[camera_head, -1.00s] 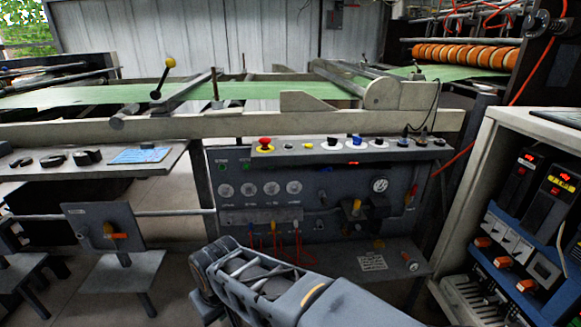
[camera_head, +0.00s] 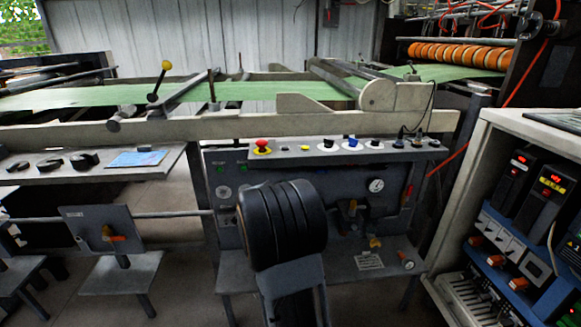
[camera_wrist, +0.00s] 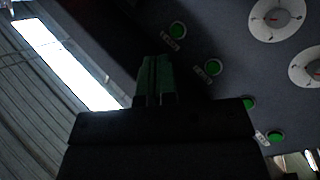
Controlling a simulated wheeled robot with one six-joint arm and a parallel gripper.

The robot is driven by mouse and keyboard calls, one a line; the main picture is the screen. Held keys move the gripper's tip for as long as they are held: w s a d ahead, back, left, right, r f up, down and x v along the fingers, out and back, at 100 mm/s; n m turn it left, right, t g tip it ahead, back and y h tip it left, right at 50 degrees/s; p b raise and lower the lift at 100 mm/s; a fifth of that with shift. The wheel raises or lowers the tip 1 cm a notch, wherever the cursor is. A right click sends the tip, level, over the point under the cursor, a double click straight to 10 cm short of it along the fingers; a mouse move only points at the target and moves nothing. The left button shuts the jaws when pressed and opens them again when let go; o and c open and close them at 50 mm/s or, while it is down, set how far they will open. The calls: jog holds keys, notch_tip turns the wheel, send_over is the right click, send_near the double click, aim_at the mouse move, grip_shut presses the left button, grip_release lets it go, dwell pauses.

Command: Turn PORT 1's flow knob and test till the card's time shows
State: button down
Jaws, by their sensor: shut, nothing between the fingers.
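The grey control panel (camera_head: 345,215) stands ahead, below the machine's beam. My arm's dark joint covers the panel's middle and hides my gripper in the head view. In the wrist view my gripper (camera_wrist: 154,80) is shut and empty, its fingertips in front of the dark panel face. Green round buttons or lamps (camera_wrist: 177,29) with small labels lie right of the fingertips. White round dials (camera_wrist: 277,16) show at the upper right. A white card with print (camera_head: 369,262) lies on the low shelf. I cannot read any port label, so PORT 1's flow knob cannot be told.
A red mushroom button (camera_head: 262,146) and several knobs line the panel's top ledge. A pressure gauge (camera_head: 376,185) sits on the panel's right. A cabinet with red-lit displays (camera_head: 553,190) stands at the right. A plate with an orange handle (camera_head: 100,232) is at the left.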

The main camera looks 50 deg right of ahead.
jog(key=s+d+g, duration=0.1)
jog(key=s+d+m+g+h, duration=0.1)
jog(key=s+g, duration=0.1)
jog(key=shift+s+d+f+g, duration=0.1)
jog(key=shift+d+g, duration=0.1)
jog(key=shift+g, duration=0.1)
jog(key=shift+w+d+p, duration=0.2)
jog(key=shift+w+d, duration=1.2)
jog(key=shift+w, duration=0.3)
jog(key=shift+w+d+p, duration=0.15)
jog(key=shift+w+d, duration=1.25)
jog(key=shift+w, duration=0.3)
jog(key=shift+w+d+p, duration=0.55)
jog(key=shift+w+p, duration=0.05)
jog(key=shift+p, duration=0.35)
dwell(3.1)
